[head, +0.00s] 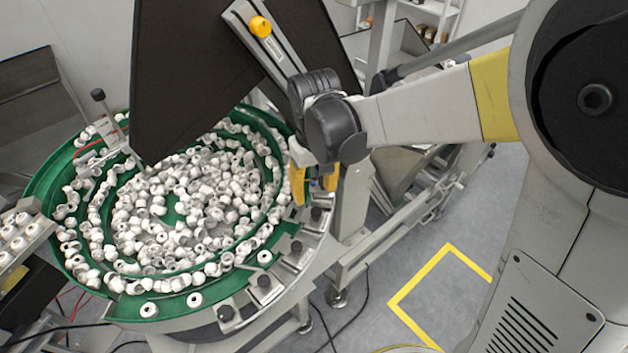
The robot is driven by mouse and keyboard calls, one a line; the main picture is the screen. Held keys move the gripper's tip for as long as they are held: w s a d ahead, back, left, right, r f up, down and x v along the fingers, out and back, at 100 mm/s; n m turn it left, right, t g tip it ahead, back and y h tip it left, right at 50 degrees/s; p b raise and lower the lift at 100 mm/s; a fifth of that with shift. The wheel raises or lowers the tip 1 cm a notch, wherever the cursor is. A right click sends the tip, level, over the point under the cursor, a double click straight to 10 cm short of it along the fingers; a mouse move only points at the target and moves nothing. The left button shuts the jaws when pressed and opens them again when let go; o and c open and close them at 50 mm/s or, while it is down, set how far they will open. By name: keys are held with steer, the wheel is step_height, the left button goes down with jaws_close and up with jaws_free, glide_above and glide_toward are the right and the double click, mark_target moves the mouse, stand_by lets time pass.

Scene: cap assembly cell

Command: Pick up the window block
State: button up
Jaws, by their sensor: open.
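My gripper (314,184) has yellow fingers that point down and stand apart, with nothing seen between them. It is over the right rim of the green bowl (40,185). Below and to the left of it, a row of small grey metal blocks with dark round knobs runs along the bowl's outer edge. One such block (264,290) is at the front right, and another (296,255) is closer to my gripper. I cannot tell which of them, if any, is the window block. My gripper partly hides the upper end of this row.
Many white caps (175,205) fill the bowl. A large dark panel (200,75) with a grey bar and yellow knob (260,27) rises behind it, close to my arm. A grey metal frame (375,225) stands right of the bowl. The floor with yellow marking (420,275) is clear.

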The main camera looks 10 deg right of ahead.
mark_target(316, 210)
step_height(316, 210, down, 2)
steer(key=shift+w+f, duration=0.1)
steer(key=shift+f, duration=0.1)
steer(key=f, duration=0.3)
steer(key=f+b, duration=0.1)
steer(key=shift+s+d+f, duration=0.15)
steer(key=shift+s+d, duration=0.05)
steer(key=shift+s, duration=0.1)
steer(key=shift+f, duration=0.55)
jaws_close()
